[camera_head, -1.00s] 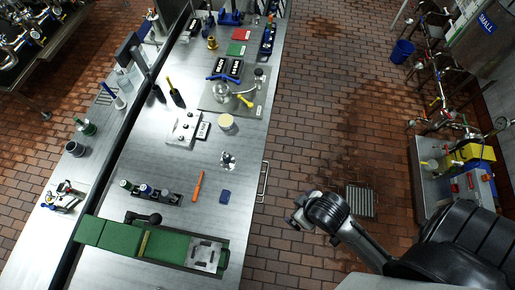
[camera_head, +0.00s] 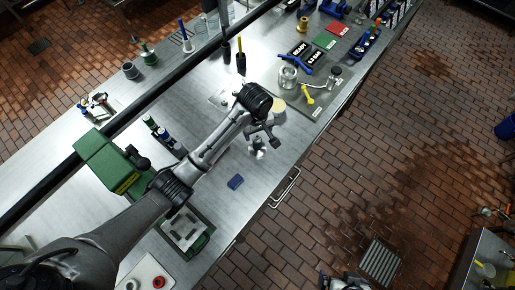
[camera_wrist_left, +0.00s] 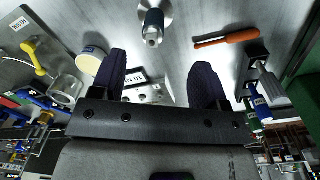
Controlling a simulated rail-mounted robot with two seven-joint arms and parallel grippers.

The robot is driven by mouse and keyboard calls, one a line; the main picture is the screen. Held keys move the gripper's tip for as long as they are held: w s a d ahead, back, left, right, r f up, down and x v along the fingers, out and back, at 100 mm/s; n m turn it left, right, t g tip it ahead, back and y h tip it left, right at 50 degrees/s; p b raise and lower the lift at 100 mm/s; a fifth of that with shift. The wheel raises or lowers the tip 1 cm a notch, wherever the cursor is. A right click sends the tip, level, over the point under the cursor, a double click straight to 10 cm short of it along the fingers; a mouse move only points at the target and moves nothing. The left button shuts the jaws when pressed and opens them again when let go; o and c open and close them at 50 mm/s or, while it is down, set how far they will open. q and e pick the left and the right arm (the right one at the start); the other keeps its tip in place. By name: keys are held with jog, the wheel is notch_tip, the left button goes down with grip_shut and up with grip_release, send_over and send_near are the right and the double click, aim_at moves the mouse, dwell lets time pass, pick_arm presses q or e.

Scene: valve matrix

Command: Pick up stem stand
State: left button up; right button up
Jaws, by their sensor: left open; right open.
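The stem stand, which I take to be the small silver piece with a round base (camera_head: 257,146), stands upright on the steel bench. It also shows at the top middle of the left wrist view (camera_wrist_left: 153,22). My left gripper (camera_head: 270,136) is above the bench just beside and over the stand. In the left wrist view its two dark fingers (camera_wrist_left: 160,80) are apart with nothing between them, and the stand lies beyond the fingertips. My right gripper (camera_head: 344,282) is at the bottom edge, over the floor, partly cut off and far from the stand.
A blue block (camera_head: 235,182) lies nearer on the bench. A cream round piece (camera_head: 277,104) and a plate with a yellow-handled valve (camera_head: 308,97) are beyond. An orange tool (camera_wrist_left: 226,39) and a dark rack (camera_wrist_left: 258,85) show at the wrist view's right.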

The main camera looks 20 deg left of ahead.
aim_at(257, 140)
pick_arm(q)
jog(key=shift+w+a+r+n+b, duration=0.1)
jog(key=shift+w+a+n+b, duration=0.15)
jog(key=shift+w, duration=0.4)
jog(key=shift+w+r+n+b, duration=0.1)
jog(key=shift+w+n, duration=0.25)
jog(key=shift+w, duration=0.25)
notch_tip(257, 140, down, 8)
jog(key=shift+r, duration=0.1)
jog(key=shift+a+f, duration=0.15)
jog(key=shift+f, duration=1.15)
jog(key=shift+a+f, duration=0.1)
jog(key=shift+f, duration=1.2)
jog(key=shift+c, duration=0.4)
jog(key=shift+w, duration=0.1)
grip_shut()
